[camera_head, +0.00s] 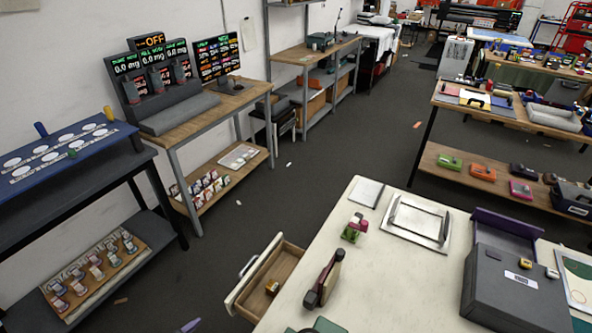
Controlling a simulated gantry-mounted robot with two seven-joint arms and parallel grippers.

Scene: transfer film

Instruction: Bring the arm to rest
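Neither of my grippers can be made out in the head view, and no arm of mine is clearly visible. A cream worktable (385,290) fills the lower right. A smaller green-and-pink item (355,228) stands farther back. A purple-grey tip (190,325) shows at the bottom edge; I cannot tell what it is.
A silver tray (417,222) and a dark grey box (512,285) with a purple open part (505,233) are on the table. A blue-topped rack (62,155) and a bench with displays (205,115) line the left wall. The grey floor (330,160) between is mostly clear.

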